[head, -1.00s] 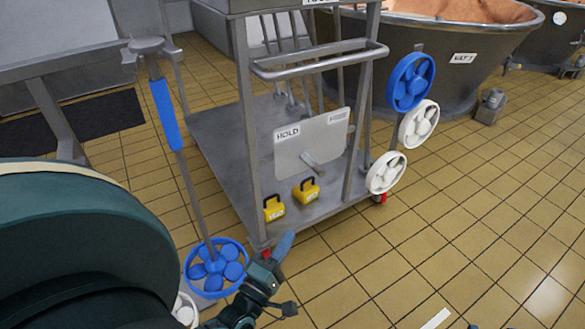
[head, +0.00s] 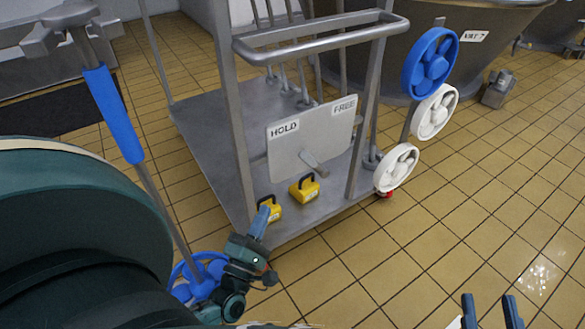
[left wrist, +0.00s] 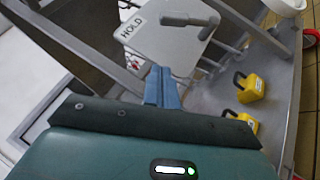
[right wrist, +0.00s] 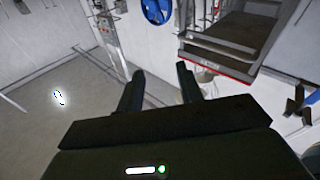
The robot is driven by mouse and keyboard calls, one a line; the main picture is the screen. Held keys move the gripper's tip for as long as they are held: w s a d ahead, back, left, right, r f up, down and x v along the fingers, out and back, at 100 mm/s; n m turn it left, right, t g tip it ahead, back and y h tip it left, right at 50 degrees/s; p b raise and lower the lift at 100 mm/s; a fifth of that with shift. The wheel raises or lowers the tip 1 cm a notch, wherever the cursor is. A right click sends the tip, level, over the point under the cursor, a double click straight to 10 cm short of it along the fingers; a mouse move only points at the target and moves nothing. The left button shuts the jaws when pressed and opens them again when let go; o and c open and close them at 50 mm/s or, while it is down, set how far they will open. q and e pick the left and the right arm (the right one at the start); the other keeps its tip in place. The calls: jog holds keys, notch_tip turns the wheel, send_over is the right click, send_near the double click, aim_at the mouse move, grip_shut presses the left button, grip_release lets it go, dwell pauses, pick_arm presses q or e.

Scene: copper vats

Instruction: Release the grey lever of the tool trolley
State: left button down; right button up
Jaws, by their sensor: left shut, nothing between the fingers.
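The tool trolley (head: 215,168) has a light grey plate (head: 285,150) labelled HOLD at left and FREE at right. The grey lever (head: 316,164) sits low on the plate's front, between the labels, its end tilted down to the right. In the left wrist view the lever (left wrist: 185,20) shows ahead of the fingers, apart from them. My left gripper (head: 264,214) is shut and empty, in front of the trolley's near corner, below and left of the lever; it also shows in the left wrist view (left wrist: 161,80). My right gripper (head: 491,310) is open and empty, well right of the trolley.
Two yellow padlocks (head: 304,188) stand on the trolley's lower shelf near my left gripper. A handrail (head: 320,43) juts out above the plate. White and blue handwheels (head: 430,62) hang at the right. A blue-gripped pole (head: 113,113) stands at left. Tiled floor (head: 450,220) at right is clear.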

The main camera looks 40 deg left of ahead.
aim_at(313, 164)
pick_arm(q)
jog(key=shift+w, duration=0.1)
jog(key=d+b+x, duration=0.1)
jog(key=d+x, duration=0.2)
jog(key=x, duration=0.9)
jog(key=shift+w+a+r+b, duration=0.2)
jog(key=shift+w+r+b, duration=0.2)
jog(key=shift+w, duration=0.2)
pick_arm(e)
jog(key=shift+w+a+r, duration=0.15)
jog(key=shift+a+r, duration=0.05)
jog(key=shift+r, duration=0.05)
pick_arm(q)
jog(key=shift+r, duration=0.1)
